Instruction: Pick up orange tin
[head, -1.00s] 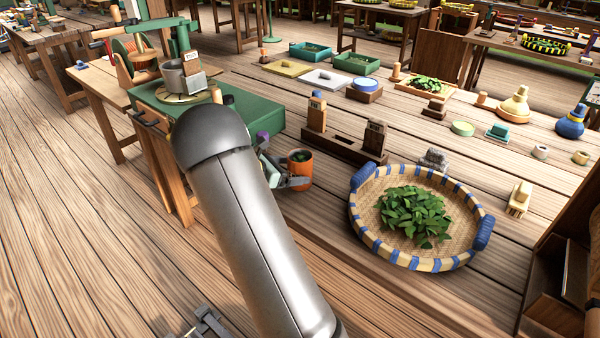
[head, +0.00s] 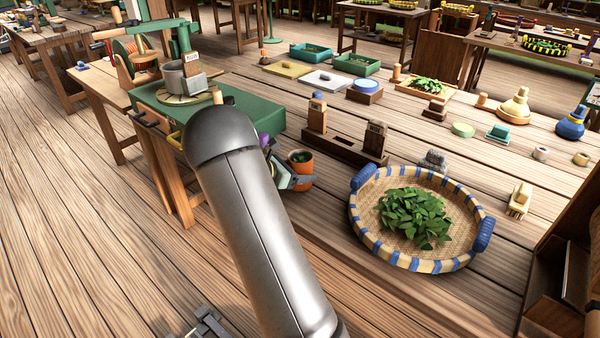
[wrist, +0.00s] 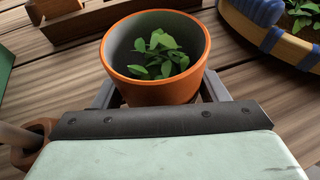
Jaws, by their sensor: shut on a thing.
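The orange tin (head: 300,162) is a round orange cup with green leaves inside. In the head view it stands just right of my arm, left of the woven basket. In the wrist view the orange tin (wrist: 160,90) is upright and close in front of the gripper body. My gripper (wrist: 160,98) is shut on it, with a grey finger showing at each side of its lower wall. In the head view my gripper (head: 296,182) is partly hidden behind my arm. The tin's base is hidden, so I cannot tell whether it touches the table.
A woven basket (head: 362,222) with blue binding and leaves stands right of the tin. A dark wooden rack (head: 345,150) with upright blocks is behind it. A green-topped stand (head: 255,115) is at the left. Bare table boards lie in front of the basket.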

